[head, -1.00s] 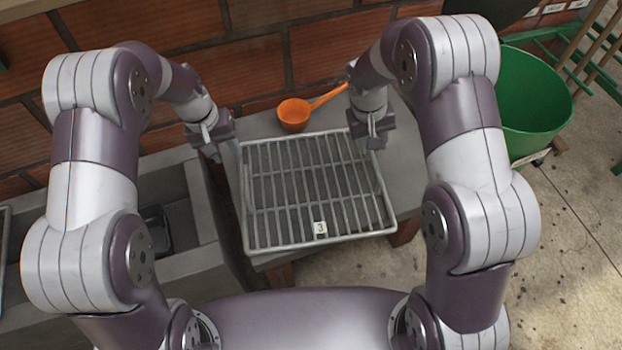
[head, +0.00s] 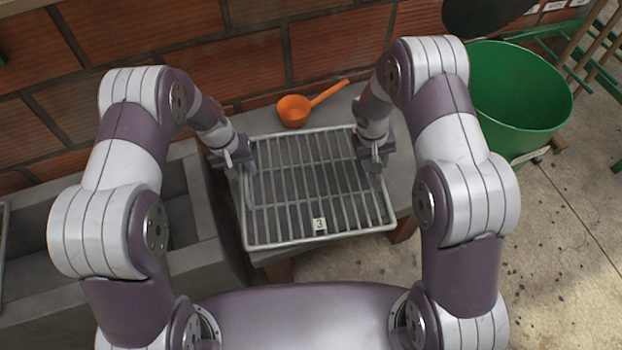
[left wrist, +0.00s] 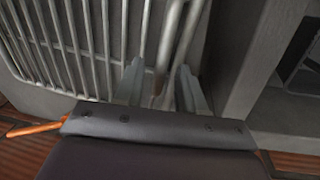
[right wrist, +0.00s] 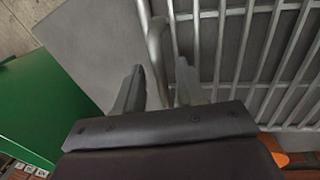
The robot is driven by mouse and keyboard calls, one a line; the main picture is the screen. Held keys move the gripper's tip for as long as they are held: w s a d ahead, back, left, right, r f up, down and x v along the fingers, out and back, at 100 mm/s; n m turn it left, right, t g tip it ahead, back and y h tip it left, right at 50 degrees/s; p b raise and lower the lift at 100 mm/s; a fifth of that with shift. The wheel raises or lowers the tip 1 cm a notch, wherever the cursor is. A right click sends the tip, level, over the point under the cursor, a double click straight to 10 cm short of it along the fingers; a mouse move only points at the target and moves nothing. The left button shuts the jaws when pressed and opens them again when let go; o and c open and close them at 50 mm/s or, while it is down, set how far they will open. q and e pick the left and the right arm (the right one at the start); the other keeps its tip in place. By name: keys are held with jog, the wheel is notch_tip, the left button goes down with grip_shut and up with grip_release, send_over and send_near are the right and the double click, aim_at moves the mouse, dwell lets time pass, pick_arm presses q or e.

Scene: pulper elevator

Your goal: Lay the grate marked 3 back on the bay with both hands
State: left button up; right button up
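The grate marked 3 (head: 319,226) is a grey barred rack with a small white "3" tag on its front bar. It lies flat on a grey slab (head: 282,258). My left gripper (head: 240,174) is at the grate's left side. In the left wrist view, its fingers (left wrist: 160,88) are apart, with a grate bar (left wrist: 166,50) running between them. My right gripper (head: 376,168) is at the right side. In the right wrist view, its fingers (right wrist: 157,88) are apart on either side of a side bar (right wrist: 155,62). I cannot tell whether any finger touches.
An orange scoop (head: 294,110) lies on the slab behind the grate, near the brick wall (head: 250,65). A grey trough (head: 150,268) is on the left. A green bucket (head: 515,95) stands at the right. The floor at the right front is mostly clear.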

pick_arm(q)
jog(key=shift+d+f, duration=0.2)
jog(key=shift+f, duration=0.95)
pick_arm(e)
jog(key=shift+d+f, duration=0.25)
jog(key=shift+f, duration=0.85)
pick_arm(q)
grip_shut()
pick_arm(e)
grip_shut()
